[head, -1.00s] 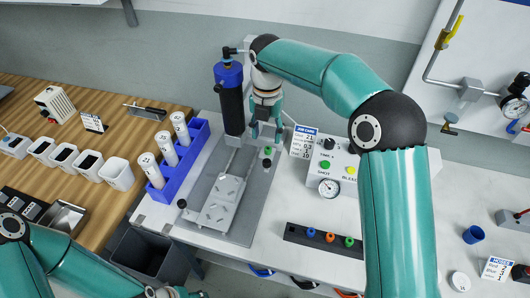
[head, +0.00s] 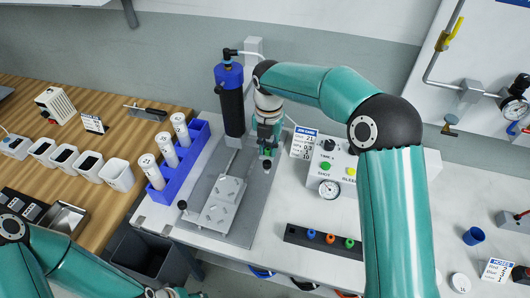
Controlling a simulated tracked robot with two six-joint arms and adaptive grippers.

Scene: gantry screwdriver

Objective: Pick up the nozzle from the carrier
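A small green-topped nozzle (head: 267,153) stands at the back right of the grey fixture plate (head: 240,226), just behind a small dark knob (head: 267,164). My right gripper (head: 268,152) points down over it, with its fingers close together on either side of the green piece. It looks shut on the nozzle; the fingers hide most of it. A black carrier bar (head: 294,234) on the bench front holds blue (head: 311,233), orange (head: 330,238) and green (head: 349,243) nozzles. My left gripper (head: 180,293) is only partly in view at the bottom edge; its fingers are not clear.
A dark blue-capped cylinder (head: 231,103) stands close left of my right gripper. A label card (head: 304,143) and a control box (head: 333,164) with buttons and a gauge stand to its right. A blue rack (head: 197,145) holds white tubes. Bench between carrier bar and control box is clear.

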